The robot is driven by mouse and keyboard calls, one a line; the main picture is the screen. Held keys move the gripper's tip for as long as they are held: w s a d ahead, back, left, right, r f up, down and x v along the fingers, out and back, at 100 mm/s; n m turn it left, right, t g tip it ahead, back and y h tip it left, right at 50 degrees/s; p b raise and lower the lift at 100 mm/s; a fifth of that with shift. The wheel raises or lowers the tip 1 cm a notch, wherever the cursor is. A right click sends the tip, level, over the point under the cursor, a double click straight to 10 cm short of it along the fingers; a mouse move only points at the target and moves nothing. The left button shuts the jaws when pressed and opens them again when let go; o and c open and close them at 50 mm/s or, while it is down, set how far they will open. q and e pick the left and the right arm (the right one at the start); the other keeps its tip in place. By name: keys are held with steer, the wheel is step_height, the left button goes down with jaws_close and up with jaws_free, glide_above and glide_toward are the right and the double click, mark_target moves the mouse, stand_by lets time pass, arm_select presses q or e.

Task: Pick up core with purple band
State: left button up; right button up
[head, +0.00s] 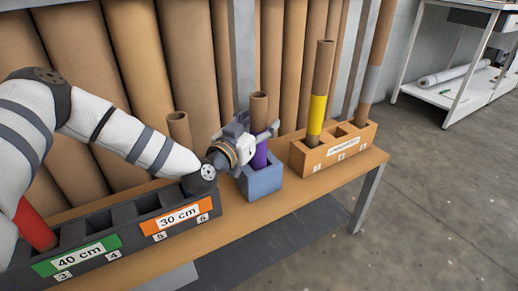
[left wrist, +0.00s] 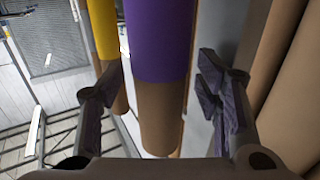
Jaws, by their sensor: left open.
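The core with the purple band (head: 261,155) stands upright in a small blue holder (head: 262,181), its brown top showing above my gripper. My left gripper (head: 264,143) is at the purple band's height, partly hiding the core. In the left wrist view the purple-banded core (left wrist: 160,45) appears between the two spread fingers of the left gripper (left wrist: 157,78), with gaps on both sides. The left gripper is open and holds nothing. My right gripper is not in view.
An orange box (head: 345,148) to the right holds a yellow-banded core (head: 317,105) and a taller grey-banded one. A dark rack (head: 130,213) with 40 cm and 30 cm labels lies below my left arm. Large brown rolls stand behind the bench.

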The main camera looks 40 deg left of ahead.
arm_select(q)
jaws_close()
